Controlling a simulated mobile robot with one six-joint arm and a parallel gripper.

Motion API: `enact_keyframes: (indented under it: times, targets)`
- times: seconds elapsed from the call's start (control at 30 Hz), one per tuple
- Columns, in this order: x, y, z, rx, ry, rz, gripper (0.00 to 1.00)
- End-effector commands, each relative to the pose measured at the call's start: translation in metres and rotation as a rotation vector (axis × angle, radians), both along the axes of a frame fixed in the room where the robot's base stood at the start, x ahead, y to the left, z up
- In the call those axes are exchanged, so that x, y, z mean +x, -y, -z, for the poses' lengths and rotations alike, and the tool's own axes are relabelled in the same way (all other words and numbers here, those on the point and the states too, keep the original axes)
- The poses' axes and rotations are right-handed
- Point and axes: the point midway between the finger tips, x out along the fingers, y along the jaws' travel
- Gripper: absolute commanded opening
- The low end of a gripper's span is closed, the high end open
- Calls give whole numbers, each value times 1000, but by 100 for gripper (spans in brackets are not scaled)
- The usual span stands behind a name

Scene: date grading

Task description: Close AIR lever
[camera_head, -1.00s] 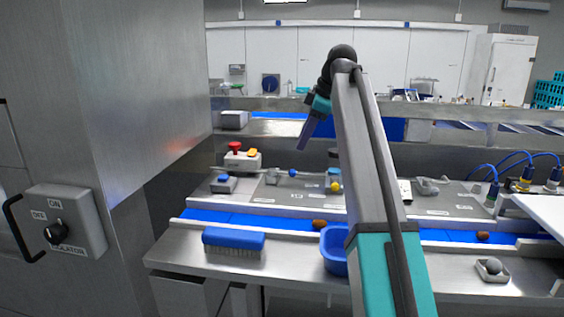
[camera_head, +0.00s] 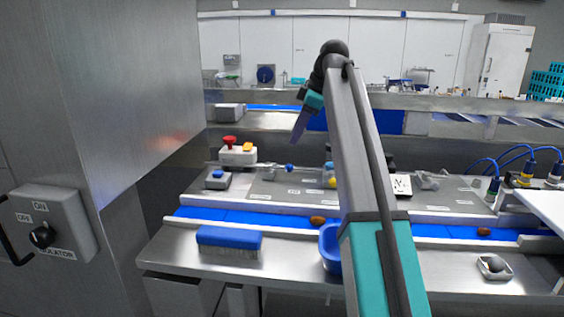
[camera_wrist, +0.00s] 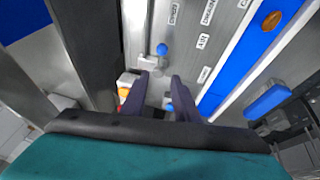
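A lever with a blue ball end (camera_head: 289,168) lies along the back of the bench panel; I take it for the AIR lever, but its label is too small to read in the head view. In the wrist view the blue ball (camera_wrist: 162,49) shows on a metal fitting, just beyond the fingertips, beside small white labels. My gripper (camera_head: 296,138) hangs above the bench, pointing down, apart from the lever. In the wrist view the two dark fingers of my gripper (camera_wrist: 161,80) are spread with nothing between them.
A red-topped button box (camera_head: 238,152) and a blue-button box (camera_head: 218,180) stand left of the lever. A yellow ball (camera_head: 332,183) is to its right, partly behind my arm. A blue belt (camera_head: 265,218) carries dates; a blue brush (camera_head: 229,240) lies in front. A steel cabinet (camera_head: 130,90) rises at left.

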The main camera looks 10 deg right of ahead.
Motion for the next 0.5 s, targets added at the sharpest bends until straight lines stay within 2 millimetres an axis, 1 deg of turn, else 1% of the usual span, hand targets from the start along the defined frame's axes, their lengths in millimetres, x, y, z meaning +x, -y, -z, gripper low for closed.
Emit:
enact_keyframes:
  times: [0.5]
  targets:
    - [18,-22,59,0,-1,-3,28]
